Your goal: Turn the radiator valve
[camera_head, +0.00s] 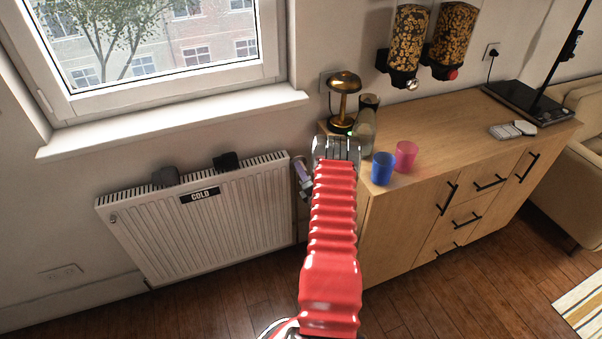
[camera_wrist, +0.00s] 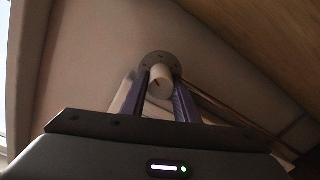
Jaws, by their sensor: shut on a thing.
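The white radiator (camera_head: 205,220) with a "COLD" label (camera_head: 199,195) hangs on the wall below the window. In the wrist view the round white radiator valve knob (camera_wrist: 160,79) sits in front of a grey disc, with a small dark mark on its face. My gripper (camera_wrist: 161,88) has its two purple fingers on either side of the knob and is shut on it. In the head view my gripper (camera_head: 302,178) shows beside the radiator's upper right end, partly hidden by my red arm.
A wooden cabinet (camera_head: 400,215) stands close to the right of my arm. A blue cup (camera_head: 382,169), a pink cup (camera_head: 405,156) and a gold lamp (camera_head: 344,84) stand on it. Open wooden floor lies in front of the radiator.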

